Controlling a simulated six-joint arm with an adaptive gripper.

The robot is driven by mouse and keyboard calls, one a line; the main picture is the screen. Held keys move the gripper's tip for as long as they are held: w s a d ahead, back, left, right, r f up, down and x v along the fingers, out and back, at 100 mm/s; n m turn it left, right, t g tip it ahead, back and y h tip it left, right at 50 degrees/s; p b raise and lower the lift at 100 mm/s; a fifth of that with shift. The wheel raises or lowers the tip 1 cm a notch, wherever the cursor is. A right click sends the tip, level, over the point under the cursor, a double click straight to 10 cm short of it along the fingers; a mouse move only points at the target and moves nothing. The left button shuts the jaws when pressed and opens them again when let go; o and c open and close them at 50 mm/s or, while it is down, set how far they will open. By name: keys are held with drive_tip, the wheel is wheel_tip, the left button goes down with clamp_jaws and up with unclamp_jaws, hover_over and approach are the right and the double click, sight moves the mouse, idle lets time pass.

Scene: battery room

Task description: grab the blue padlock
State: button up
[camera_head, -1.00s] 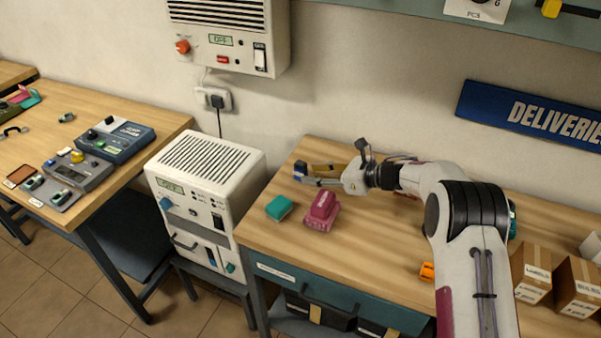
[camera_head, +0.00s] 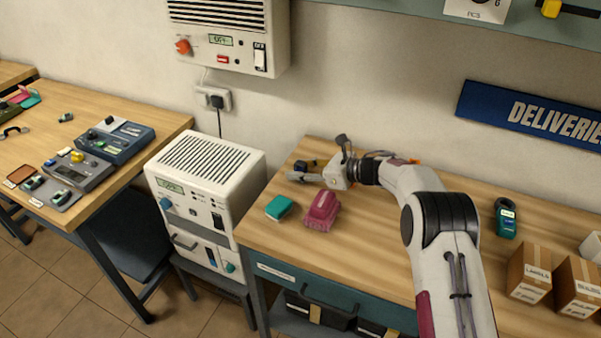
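The blue padlock (camera_head: 300,166) is a small dark blue block near the back left corner of the wooden workbench (camera_head: 345,255). My gripper (camera_head: 298,172) reaches in from the right, low over the bench. One grey finger extends along the near side of the padlock. The other finger is hard to make out, and a small dark shape lies just right of the padlock. I cannot tell whether the fingers touch the padlock or how far apart they are.
A teal block (camera_head: 279,207) and a pink object (camera_head: 322,211) lie in front of the gripper. A teal device (camera_head: 505,218) and cardboard boxes (camera_head: 529,274) are at the right. A white cabinet (camera_head: 205,172) stands left of the bench; the wall is behind.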

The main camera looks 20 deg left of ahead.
sight(301, 162)
drive_tip(key=shift+c, duration=0.4)
clamp_jaws()
drive_tip(key=shift+r, duration=0.15)
drive_tip(key=shift+r, duration=4.85)
